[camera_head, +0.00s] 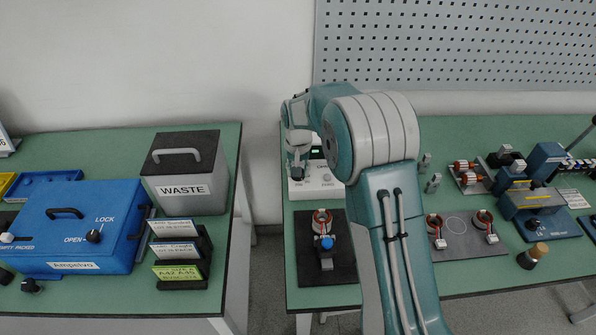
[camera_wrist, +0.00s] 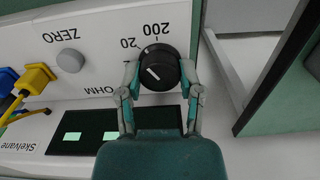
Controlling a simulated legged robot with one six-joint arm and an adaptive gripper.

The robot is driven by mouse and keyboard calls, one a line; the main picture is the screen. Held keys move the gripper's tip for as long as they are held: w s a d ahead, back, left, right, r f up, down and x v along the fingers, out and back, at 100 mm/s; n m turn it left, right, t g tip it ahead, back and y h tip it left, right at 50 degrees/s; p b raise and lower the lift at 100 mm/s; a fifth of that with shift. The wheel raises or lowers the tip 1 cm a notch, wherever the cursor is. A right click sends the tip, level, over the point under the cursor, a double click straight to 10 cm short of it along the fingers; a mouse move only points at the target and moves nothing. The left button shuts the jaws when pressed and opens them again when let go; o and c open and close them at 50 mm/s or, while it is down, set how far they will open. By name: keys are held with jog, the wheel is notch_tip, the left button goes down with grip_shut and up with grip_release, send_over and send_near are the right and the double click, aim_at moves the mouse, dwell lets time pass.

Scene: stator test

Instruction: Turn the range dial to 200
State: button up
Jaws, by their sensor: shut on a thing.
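The range dial (camera_wrist: 160,66) is a round black knob on a white meter panel, with 20 and 200 printed upside down beside it in the wrist view. A short white mark on its face slants, its upper-left end toward the 20. My gripper (camera_wrist: 159,75) is shut on the dial, one finger on each side. The white meter (camera_head: 308,189) shows in the head view under my gripper (camera_head: 298,172), where my arm hides part of it and the dial cannot be made out.
A ZERO knob (camera_wrist: 70,60), yellow plug (camera_wrist: 36,78) and blue plug (camera_wrist: 7,78) sit on the panel beside the dial. The display (camera_wrist: 112,125) is partly covered by my gripper. A stator fixture (camera_head: 323,242) stands in front of the meter; a floor gap separates the left table.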

jog(key=m, duration=0.6)
jog(key=shift+s+f, duration=0.25)
jog(key=shift+f, duration=0.1)
jog(key=o, duration=0.8)
jog(key=shift+o, duration=0.2)
jog(key=shift+w+a, duration=0.1)
jog(key=shift+a, duration=0.05)
jog(key=shift+r, duration=0.2)
jog(key=shift+w+r, duration=0.1)
jog(key=shift+r, duration=2.95)
